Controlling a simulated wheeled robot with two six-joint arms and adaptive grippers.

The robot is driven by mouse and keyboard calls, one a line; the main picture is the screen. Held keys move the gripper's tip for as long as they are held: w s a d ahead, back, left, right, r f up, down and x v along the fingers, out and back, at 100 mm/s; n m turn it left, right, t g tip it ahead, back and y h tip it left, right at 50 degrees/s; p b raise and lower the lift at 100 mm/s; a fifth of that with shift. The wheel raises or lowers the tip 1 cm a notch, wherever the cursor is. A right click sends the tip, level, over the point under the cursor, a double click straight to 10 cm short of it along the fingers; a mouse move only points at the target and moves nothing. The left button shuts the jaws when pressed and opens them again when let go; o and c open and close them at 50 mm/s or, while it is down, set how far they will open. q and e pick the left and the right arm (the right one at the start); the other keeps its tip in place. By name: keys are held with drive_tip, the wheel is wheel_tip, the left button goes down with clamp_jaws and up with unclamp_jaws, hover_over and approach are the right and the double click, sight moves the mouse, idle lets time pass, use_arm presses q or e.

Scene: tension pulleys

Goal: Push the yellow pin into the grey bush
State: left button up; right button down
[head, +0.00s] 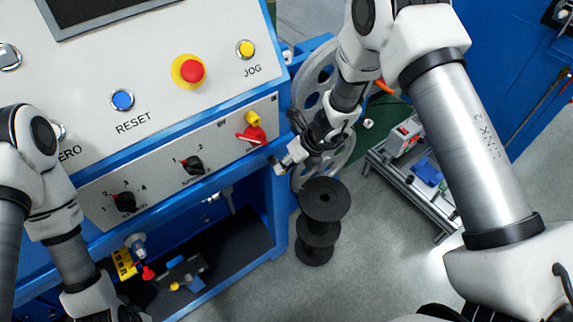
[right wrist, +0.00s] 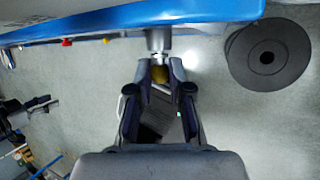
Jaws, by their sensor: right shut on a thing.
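The yellow pin (right wrist: 160,75) is between the fingertips of my right gripper (right wrist: 160,70) in the right wrist view. The gripper is shut on it. Just beyond it, the grey bush (right wrist: 158,40) is a short cylinder below the blue edge. The pin is close to it and in line with it; I cannot tell how deep it sits. In the head view my right gripper (head: 281,163) is at the panel's right edge, and I cannot make out the pin or bush there. My left gripper shows small and dark at the left of the right wrist view (right wrist: 32,107); its jaws are unclear.
The control panel (head: 225,60) has a red emergency button (head: 192,70), a blue button (head: 123,100) and a red switch (head: 252,135). Black stacked discs (head: 324,200) stand just below my right gripper. A low cart (head: 420,185) stands on the floor at right.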

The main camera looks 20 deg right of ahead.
drive_tip(key=shift+w, duration=0.1)
idle(0.8)
drive_tip(key=c, duration=0.7)
unclamp_jaws()
drive_tip(key=shift+c, duration=0.2)
drive_tip(key=shift+r, duration=0.1)
drive_tip(key=w+d+r+p, duration=0.1)
drive_tip(key=d+r+p, duration=0.2)
drive_tip(key=r+p, duration=0.5)
drive_tip(key=shift+p, duration=0.6)
drive_tip(key=shift+w, duration=0.15)
